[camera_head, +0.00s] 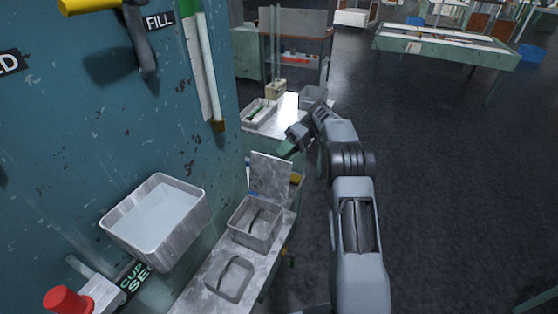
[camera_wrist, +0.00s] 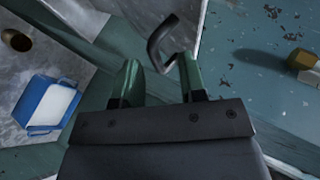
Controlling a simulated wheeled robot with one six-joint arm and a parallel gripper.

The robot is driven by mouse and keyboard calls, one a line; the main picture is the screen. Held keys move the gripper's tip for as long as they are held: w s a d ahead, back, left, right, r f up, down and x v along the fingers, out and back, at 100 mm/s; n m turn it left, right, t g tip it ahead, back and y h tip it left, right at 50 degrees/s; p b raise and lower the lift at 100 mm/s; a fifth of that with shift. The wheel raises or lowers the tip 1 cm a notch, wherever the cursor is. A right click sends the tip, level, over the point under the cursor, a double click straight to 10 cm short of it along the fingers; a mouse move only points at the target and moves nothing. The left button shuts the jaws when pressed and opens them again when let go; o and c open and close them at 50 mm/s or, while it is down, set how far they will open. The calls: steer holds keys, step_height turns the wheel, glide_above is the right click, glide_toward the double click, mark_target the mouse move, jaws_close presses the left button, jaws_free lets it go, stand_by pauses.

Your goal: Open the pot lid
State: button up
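The pot is a square grey metal box (camera_head: 252,230) on a narrow metal bench in the head view. Its flat grey lid (camera_head: 270,176) stands raised, nearly upright, along the far edge, and the inside of the pot shows. My gripper (camera_head: 287,149) is close to the top edge of the lid; whether it touches is not clear. In the wrist view, the green fingers of my gripper (camera_wrist: 160,76) are apart with a gap between them. A dark bent handle (camera_wrist: 160,42) shows just beyond the fingertips, and I cannot tell whether it is the lid's.
A shallow grey tray (camera_head: 230,291) lies on the bench in front of the pot. A white basin (camera_head: 157,212) is on the teal wall at left. A second table (camera_head: 286,125) with trays stands beyond. A blue-and-white box (camera_wrist: 48,103) shows in the wrist view. Floor at right is clear.

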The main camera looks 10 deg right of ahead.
steer(key=p+v, duration=0.3)
steer(key=p, duration=0.2)
steer(key=shift+w+d+r, duration=0.1)
steer(key=shift+d+r, duration=0.15)
steer(key=shift+d, duration=0.05)
steer(key=shift+c, duration=0.5)
